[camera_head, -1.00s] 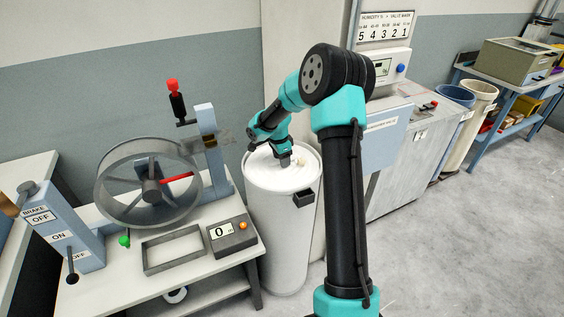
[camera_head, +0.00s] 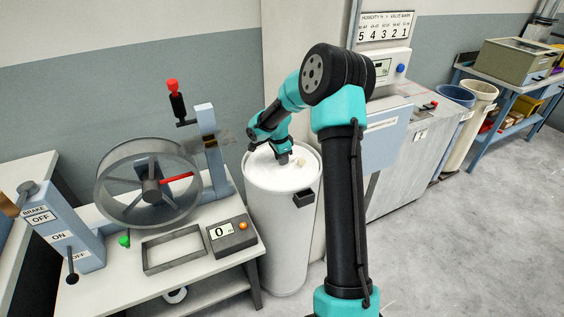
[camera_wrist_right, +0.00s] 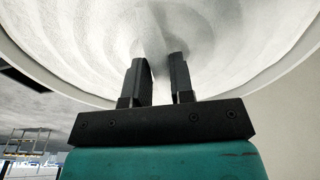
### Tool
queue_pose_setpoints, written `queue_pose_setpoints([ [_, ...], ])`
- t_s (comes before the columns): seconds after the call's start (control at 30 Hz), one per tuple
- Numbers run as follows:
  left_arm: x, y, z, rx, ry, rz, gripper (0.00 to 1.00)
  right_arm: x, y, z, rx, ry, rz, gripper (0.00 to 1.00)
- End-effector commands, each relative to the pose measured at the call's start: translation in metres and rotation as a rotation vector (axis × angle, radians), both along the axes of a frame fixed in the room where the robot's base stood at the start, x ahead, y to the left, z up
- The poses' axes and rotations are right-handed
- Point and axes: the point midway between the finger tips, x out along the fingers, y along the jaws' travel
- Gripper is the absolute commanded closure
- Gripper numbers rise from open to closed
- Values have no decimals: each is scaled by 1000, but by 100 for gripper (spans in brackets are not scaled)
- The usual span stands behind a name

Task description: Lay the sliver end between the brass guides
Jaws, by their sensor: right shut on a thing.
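White sliver lies coiled in the top of a tall white can (camera_head: 280,225) in the head view. The coils (camera_wrist_right: 235,40) fill the top of the right wrist view. My right gripper (camera_head: 284,161) points down into the can's mouth. In the right wrist view its two dark fingers (camera_wrist_right: 159,70) are shut on the sliver, with white strand between and beyond the tips. A small pale lump of sliver (camera_head: 301,161) shows just right of the gripper. I cannot make out the brass guides clearly. My left gripper is not in view.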

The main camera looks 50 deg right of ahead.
Motion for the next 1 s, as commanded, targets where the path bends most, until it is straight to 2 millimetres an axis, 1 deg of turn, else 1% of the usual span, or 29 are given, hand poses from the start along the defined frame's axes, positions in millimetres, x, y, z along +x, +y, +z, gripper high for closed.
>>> queue_pose_setpoints([
  [0.2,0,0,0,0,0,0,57,0,0,1,0,0,0,100],
  [0.33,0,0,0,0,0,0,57,0,0,6,-2,-1,0,100],
  [0.57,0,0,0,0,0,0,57,0,0,26,0,-1,-1,100],
  [0.67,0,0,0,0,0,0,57,0,0,39,-1,-3,0,100],
  [0.87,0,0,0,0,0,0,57,-17,20,38,0,0,2,100],
  [1.0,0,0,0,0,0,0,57,-34,39,41,1,1,3,100],
])
